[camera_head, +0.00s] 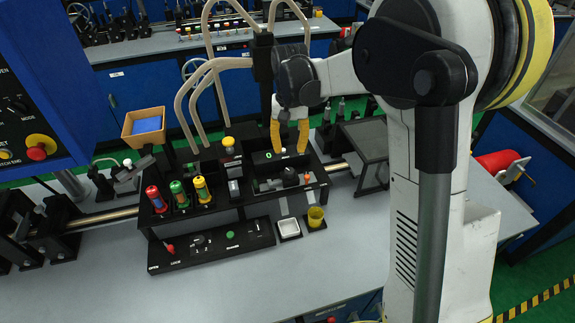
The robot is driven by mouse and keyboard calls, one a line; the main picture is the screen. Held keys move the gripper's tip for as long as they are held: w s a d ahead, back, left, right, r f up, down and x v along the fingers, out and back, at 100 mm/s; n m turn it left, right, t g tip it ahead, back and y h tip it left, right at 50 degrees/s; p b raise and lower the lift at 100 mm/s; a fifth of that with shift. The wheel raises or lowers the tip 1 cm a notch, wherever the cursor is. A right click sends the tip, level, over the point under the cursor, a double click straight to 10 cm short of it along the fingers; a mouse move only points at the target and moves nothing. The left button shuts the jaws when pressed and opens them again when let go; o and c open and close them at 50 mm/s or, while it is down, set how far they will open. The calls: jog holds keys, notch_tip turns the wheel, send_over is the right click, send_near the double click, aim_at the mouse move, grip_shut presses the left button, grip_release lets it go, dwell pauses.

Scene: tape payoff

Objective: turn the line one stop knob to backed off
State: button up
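My gripper (289,150) points down over the right half of the black fixture (215,215) on the bench. Its two yellow fingers stand apart, with a gap between them and no object clearly held. The fingertips are just above or at a black unit with a green lit digit (268,155). A dark round knob-like part (290,177) sits just below the fingertips in the picture. I cannot read a label that tells which part is the line one stop knob, nor its setting. Whether the fingers touch anything is unclear.
Red, green and yellow-topped cylinders (180,193) stand in the fixture's left part. A lower panel (212,245) carries a small dial and a green button. Beige curved tubes (205,75) rise behind. The front bench is clear.

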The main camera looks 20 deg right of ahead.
aim_at(289, 171)
notch_tip(289, 171, down, 10)
jog(key=shift+b, duration=1)
grip_shut()
